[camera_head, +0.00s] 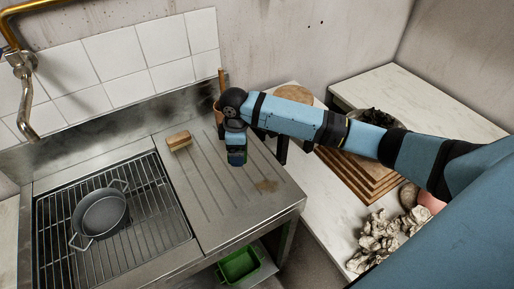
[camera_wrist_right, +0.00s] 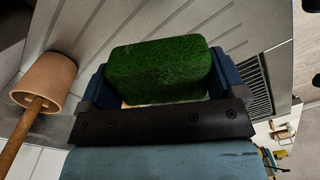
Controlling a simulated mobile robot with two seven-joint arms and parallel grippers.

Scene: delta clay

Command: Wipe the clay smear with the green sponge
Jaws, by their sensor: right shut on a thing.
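My right gripper (camera_head: 237,160) hangs over the grooved metal drainboard (camera_head: 215,205), pointing down. In the wrist view my right gripper (camera_wrist_right: 166,85) is shut on the green sponge (camera_wrist_right: 158,68), which sits between its two blue fingers. In the head view the gripper mostly hides the sponge. I cannot tell the gap between sponge and board. My left gripper is out of view.
A tan block (camera_head: 179,144) lies on the drainboard at the left. A terracotta pot (camera_wrist_right: 45,82) with a wooden stick stands behind the gripper. A metal pot (camera_head: 101,213) sits on the sink rack (camera_head: 155,205).

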